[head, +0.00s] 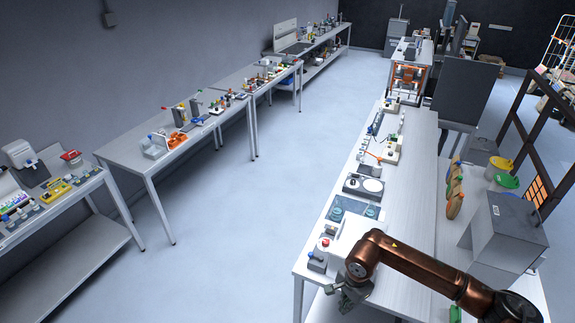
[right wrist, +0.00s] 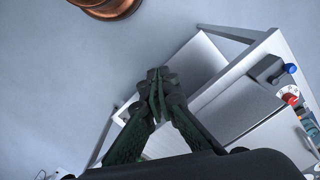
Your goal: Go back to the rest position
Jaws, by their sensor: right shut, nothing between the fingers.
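My right arm comes in from the lower right of the head view, copper coloured. My right gripper (head: 341,294) hangs at the near end of the long white bench (head: 405,240), beside a small grey device with a red button (head: 320,253). In the right wrist view the two dark green fingers (right wrist: 158,80) meet at their tips, with nothing between them. The bench edge and its lower shelf lie beyond the fingers there. My left gripper is in neither view.
Several small devices line the bench, among them a scale-like device (head: 364,187). A grey box (head: 507,232) stands at the right. Tables with equipment (head: 160,135) run along the left wall. The floor (head: 260,190) between the rows is clear.

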